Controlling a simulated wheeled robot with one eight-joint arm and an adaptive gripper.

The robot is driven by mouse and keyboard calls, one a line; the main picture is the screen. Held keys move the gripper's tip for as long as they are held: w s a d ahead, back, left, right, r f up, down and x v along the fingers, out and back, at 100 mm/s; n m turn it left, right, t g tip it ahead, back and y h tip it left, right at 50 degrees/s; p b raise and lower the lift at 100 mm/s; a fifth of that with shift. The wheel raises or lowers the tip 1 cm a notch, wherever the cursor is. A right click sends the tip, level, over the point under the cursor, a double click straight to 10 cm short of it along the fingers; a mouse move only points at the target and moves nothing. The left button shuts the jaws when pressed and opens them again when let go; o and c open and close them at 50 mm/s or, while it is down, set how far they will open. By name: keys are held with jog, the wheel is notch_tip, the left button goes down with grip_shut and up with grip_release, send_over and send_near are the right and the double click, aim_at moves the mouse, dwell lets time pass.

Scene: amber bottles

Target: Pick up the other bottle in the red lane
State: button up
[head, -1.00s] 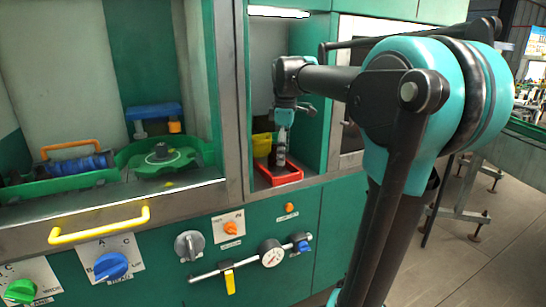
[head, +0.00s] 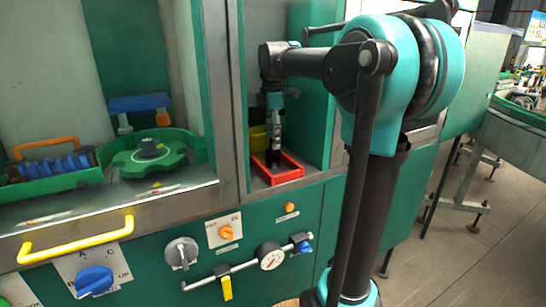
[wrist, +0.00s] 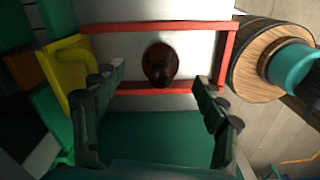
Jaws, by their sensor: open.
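The red lane (head: 290,179) is a red-rimmed strip on the floor of the right-hand bay. It also shows in the wrist view (wrist: 160,28), with a pale floor inside its rails. One dark amber bottle (wrist: 160,64) shows there from above, inside the lane near its lower rail. My gripper (wrist: 158,83) is open, with one finger to the lower left of the bottle and one to the lower right. Neither finger visibly touches it. In the head view my gripper (head: 274,148) points down over the lane; the bottle cannot be told apart from the dark fingers there.
A yellow bin (wrist: 68,66) stands just left of the lane and shows behind my gripper in the head view (head: 258,138). Green bay walls (head: 309,110) rise close by. A gauge (head: 270,256) and knobs sit on the front panel below.

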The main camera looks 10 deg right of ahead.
aim_at(273, 156)
jog(key=shift+d+f, duration=0.1)
jog(key=shift+f, duration=3.55)
jog(key=c, duration=1.3)
jog(key=shift+r, duration=0.1)
